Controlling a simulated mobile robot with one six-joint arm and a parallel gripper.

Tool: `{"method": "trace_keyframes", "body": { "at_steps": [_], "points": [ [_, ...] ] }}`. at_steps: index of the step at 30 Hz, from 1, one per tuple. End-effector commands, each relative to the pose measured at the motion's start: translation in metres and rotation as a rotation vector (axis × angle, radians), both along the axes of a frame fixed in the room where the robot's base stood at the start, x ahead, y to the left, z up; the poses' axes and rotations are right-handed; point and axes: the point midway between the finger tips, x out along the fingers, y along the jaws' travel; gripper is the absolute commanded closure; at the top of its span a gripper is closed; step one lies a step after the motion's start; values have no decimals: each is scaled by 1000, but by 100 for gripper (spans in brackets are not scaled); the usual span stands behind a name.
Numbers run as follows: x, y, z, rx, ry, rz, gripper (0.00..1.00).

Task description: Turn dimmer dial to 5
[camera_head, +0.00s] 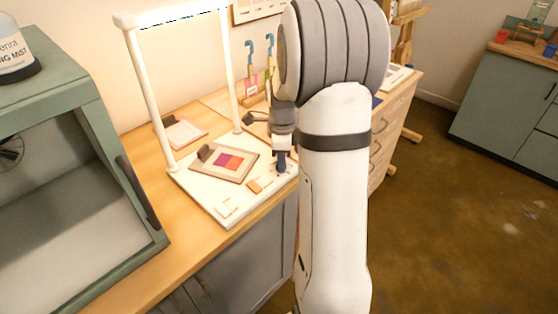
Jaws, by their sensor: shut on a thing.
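The dimmer dial (282,169) is a small dark blue knob near the right corner of a white lit stand's base (200,186). A few small marks show on the base near it; I cannot read them or tell the dial's setting. My gripper (283,158) points down at the dial from above and is shut on it. The fingers and the arm hide part of the dial and the base behind it.
A green open-fronted cabinet (133,192) stands left. Tools hang behind.

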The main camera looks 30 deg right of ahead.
Motion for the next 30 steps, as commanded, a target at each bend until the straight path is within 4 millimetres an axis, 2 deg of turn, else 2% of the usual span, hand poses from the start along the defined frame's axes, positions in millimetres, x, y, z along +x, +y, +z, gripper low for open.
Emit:
{"method": "trace_keyframes", "body": {
  "at_steps": [20, 21, 28, 30],
  "points": [
    [-4, 1, -2, 4, 13, -63, 96],
    [-4, 1, -2, 4, 13, -63, 71],
    [-2, 1, -1, 3, 6, -62, 52],
    [-2, 1, -1, 2, 5, -62, 52]
  ]
}}
